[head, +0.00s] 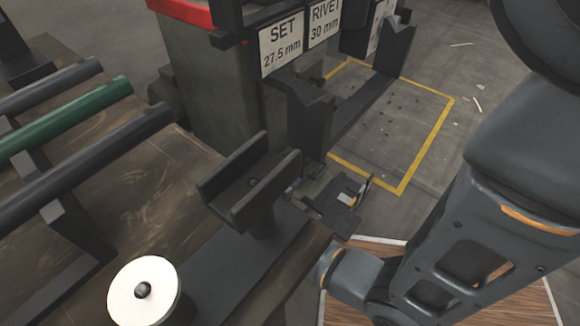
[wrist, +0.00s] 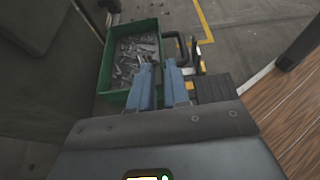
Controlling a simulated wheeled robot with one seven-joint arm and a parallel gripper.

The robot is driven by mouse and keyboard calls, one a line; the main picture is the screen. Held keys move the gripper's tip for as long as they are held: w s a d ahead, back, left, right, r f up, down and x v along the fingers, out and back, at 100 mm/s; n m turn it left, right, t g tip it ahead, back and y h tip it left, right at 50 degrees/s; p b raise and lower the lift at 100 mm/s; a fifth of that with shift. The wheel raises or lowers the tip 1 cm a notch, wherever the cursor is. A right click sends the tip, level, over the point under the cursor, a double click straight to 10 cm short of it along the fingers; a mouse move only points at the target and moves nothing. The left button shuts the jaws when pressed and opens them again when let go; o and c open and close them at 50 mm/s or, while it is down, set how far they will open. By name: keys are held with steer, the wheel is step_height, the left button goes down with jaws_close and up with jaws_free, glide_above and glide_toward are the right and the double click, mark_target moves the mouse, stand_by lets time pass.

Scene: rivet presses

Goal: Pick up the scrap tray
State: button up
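The scrap tray (wrist: 118,92) is a green open box holding loose grey metal scraps, at the upper left of centre in the wrist view. A dark looped handle (wrist: 183,48) stands at its right side. My gripper (wrist: 159,64) has two blue-grey fingers that show apart, with a gap between them. They overlap the tray's right edge in the picture; whether they touch it I cannot tell. In the head view the tray is not clearly seen, and my fingers are hidden behind the bench and my arm.
In the head view, a bench (head: 165,185) with bars and a white disc (head: 143,291) fills the left. A press (head: 215,85) with SET and RIVET signs stands behind it. A yellow-lined floor area (head: 400,125) is largely clear. A wooden board (head: 480,310) lies lower right.

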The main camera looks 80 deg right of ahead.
steer(key=b+x, duration=0.3)
steer(key=x, duration=0.4)
steer(key=shift+s+d+f+b, duration=0.1)
steer(key=shift+d+f+b, duration=0.05)
steer(key=shift+f+b, duration=0.15)
steer(key=shift+d+r, duration=0.1)
jaws_close()
